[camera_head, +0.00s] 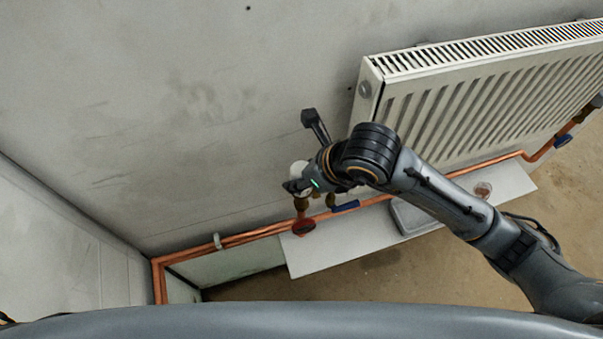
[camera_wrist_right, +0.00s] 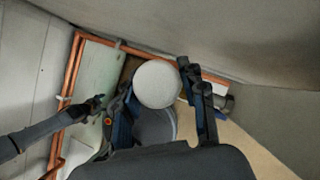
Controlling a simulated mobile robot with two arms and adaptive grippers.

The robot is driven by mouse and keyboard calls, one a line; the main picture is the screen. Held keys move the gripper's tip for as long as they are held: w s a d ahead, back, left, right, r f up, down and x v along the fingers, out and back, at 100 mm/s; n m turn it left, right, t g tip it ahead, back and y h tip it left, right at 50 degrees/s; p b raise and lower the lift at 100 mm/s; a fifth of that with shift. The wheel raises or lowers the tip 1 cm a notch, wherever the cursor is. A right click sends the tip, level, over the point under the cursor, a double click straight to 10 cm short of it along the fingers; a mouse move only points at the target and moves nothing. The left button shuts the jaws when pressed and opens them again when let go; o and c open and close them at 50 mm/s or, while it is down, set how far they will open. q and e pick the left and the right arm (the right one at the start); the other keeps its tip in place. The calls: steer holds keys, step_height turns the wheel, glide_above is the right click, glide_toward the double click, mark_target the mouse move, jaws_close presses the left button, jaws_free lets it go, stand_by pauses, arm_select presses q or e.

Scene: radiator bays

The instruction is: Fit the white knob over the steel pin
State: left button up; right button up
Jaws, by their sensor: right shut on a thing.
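The white knob (camera_head: 299,169) shows partly in the head view; in the wrist view it is a pale round disc (camera_wrist_right: 156,84). My right gripper (camera_head: 302,157) is shut on it near the wall, just above the copper pipes. In the wrist view the right gripper's fingers (camera_wrist_right: 158,98) stand on both sides of the knob. I cannot make out the steel pin; the knob and gripper may hide it. My left gripper (camera_wrist_right: 98,102) is small and dark at the left of the wrist view, apart from the knob; its jaws are unclear.
Copper pipes (camera_head: 255,236) run along the wall's foot. A white radiator (camera_head: 480,100) hangs to the right. A pale board (camera_head: 325,262) and grey tray (camera_head: 408,221) lie below.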

stand_by(0.4)
steer(key=o, duration=1.8)
steer(key=shift+f, duration=0.1)
steer(key=shift+c, duration=0.2)
steer(key=shift+r+p, duration=2.85)
steer(key=shift+r, duration=1.55)
